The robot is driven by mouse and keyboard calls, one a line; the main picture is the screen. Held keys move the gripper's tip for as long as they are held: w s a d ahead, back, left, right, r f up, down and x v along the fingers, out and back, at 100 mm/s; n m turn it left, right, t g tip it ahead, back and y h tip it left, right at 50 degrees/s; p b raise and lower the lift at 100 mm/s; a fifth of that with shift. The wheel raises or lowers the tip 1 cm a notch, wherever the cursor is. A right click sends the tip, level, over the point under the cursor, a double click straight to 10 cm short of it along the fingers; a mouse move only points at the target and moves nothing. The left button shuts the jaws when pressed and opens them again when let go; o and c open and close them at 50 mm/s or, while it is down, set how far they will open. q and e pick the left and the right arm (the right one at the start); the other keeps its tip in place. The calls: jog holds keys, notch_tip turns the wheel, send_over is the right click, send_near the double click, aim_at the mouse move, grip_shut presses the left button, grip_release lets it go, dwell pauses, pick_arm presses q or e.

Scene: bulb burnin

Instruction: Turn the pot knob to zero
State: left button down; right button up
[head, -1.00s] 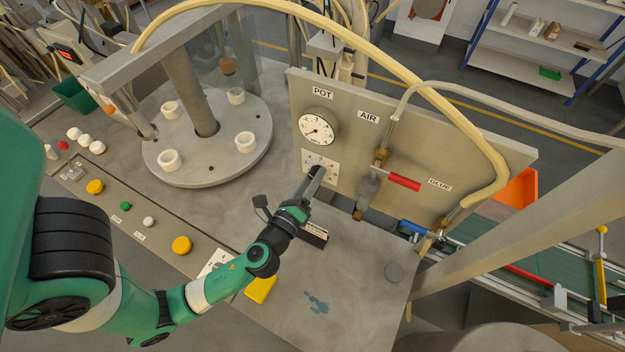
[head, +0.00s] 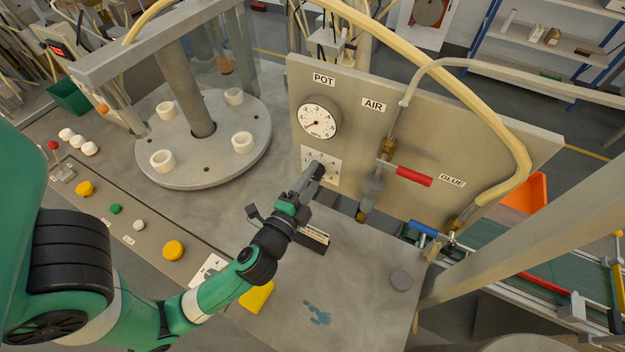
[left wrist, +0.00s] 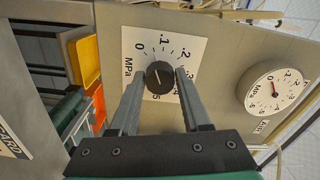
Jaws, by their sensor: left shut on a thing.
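The pot knob (left wrist: 159,78) is small, round and black, with a pale mark on its face. It sits on a white scale plate (left wrist: 186,48) numbered from 0 upward in MPa, on the grey panel under the POT label (head: 323,79). The mark runs nearly upright in the left wrist view, tilted slightly left at its top, away from the printed 0. My left gripper (left wrist: 158,80) is shut on the knob, one finger on each side. My right gripper is not in view.
A round turntable with white cups (head: 204,178) stands left.

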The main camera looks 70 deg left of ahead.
pick_arm(q)
jog(key=shift+n+b, duration=0.95)
jog(key=shift+n, duration=1.15)
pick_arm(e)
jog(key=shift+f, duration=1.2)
pick_arm(q)
jog(key=shift+c, duration=1.9)
grip_release()
jog(key=shift+d, duration=0.1)
